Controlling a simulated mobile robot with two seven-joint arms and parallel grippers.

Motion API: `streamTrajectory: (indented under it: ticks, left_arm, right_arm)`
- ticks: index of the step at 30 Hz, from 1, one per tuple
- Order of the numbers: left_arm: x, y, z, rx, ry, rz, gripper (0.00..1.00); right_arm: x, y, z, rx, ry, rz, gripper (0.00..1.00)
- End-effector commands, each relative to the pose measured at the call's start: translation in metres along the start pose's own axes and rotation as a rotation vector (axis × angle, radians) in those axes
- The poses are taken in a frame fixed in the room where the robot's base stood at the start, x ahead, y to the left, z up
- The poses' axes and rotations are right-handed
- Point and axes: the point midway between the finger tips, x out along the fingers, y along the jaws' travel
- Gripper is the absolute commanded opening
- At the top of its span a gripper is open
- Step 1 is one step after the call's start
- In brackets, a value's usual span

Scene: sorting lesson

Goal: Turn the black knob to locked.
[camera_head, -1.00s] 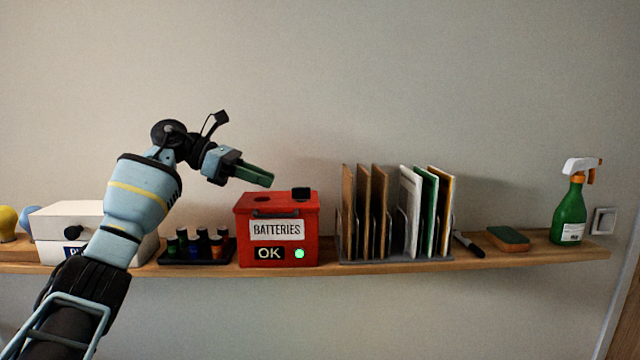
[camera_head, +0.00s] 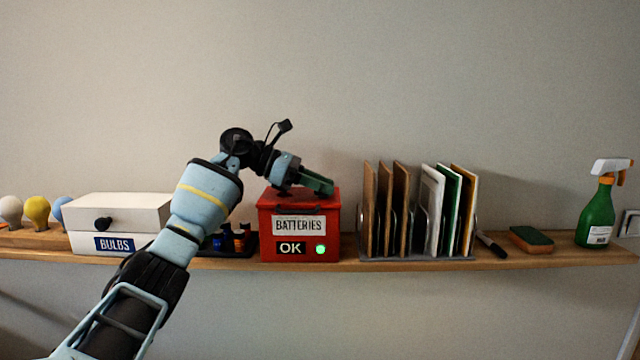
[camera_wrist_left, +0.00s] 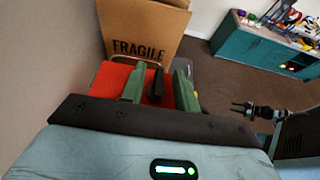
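The red BATTERIES box (camera_head: 269,225) stands on the shelf, with an OK label and a lit green light on its front. My left gripper (camera_head: 318,186) is over its lid; its green fingers hide the lid's black knob in the head view. In the left wrist view, the black knob (camera_wrist_left: 156,86) shows between the two fingers of the left gripper (camera_wrist_left: 160,90), with a visible gap at the right finger. The red lid (camera_wrist_left: 110,78) lies under them. My right gripper (camera_wrist_left: 243,107) appears small at the right of the wrist view; its opening is unclear.
Left of the red box are a dark tray of batteries (camera_head: 240,240) and a white BULBS box (camera_head: 125,208) with its own black knob. Close on the right stands a rack of upright cardboard sheets (camera_head: 385,210), one marked FRAGILE (camera_wrist_left: 140,30).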

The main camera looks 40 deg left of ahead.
Motion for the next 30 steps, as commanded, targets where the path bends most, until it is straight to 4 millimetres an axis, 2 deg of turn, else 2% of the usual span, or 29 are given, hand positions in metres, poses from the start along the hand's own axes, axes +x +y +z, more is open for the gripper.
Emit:
streamTrajectory:
  ticks: [11, 18, 30]
  left_arm:
    - [0.0064, 0.0003, -0.0009, -0.001, 0.001, 0.0, 0.3]
    - [0.0061, 0.0002, -0.0009, -0.001, 0.001, 0.0, 0.0]
    - [0.0057, 0.0002, -0.0019, -0.015, 0.004, 0.037, 0.0]
  right_arm:
    - [-0.0004, 0.0025, -0.0011, -0.006, 0.003, 0.002, 0.48]
    - [-0.0007, 0.0024, -0.0001, -0.006, 0.001, 0.002, 0.48]
    - [-0.0007, 0.0022, 0.0005, -0.005, -0.001, 0.002, 0.48]
